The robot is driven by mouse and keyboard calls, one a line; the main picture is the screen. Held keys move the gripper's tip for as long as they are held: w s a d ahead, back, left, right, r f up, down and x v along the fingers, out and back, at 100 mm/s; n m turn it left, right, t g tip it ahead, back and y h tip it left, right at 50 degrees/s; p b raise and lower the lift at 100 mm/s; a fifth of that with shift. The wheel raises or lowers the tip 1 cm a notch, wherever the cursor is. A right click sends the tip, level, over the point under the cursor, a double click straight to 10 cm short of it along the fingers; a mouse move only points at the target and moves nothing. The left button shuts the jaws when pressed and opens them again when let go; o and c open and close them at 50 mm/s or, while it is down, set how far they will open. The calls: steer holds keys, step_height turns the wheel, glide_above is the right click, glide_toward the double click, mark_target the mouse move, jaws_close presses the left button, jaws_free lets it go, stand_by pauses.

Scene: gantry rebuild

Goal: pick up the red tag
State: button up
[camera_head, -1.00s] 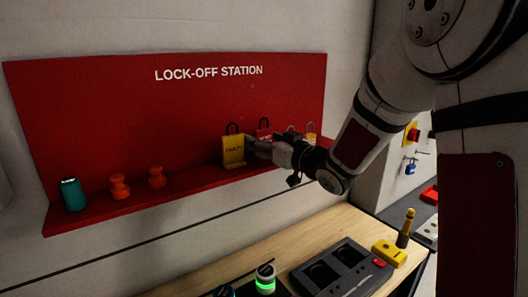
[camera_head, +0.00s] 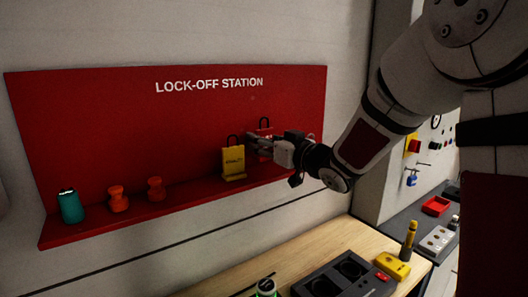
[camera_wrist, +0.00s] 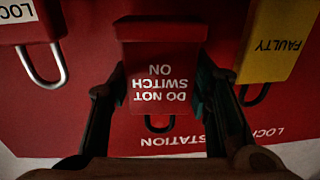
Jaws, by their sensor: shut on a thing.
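The red tag (camera_wrist: 160,62) has white text reading "DO NOT SWITCH ON" and a dark loop. In the wrist view it stands between the two fingers of my gripper (camera_wrist: 161,82), which are shut on its sides. In the head view my gripper (camera_head: 258,143) covers most of the red tag (camera_head: 264,131); its loop shows above the fingers. The tag is held a little higher than the yellow tag beside it.
A yellow "FAULTY" tag (camera_head: 233,161) stands close left of my gripper on the red shelf (camera_head: 190,200). A wooden bench (camera_head: 225,275) lies below.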

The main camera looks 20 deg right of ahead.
steer(key=d+r+v, duration=0.1)
steer(key=v, duration=1.5)
steer(key=shift+w+d+r, duration=0.15)
steer(key=shift+w+r, duration=0.15)
steer(key=shift+r, duration=0.1)
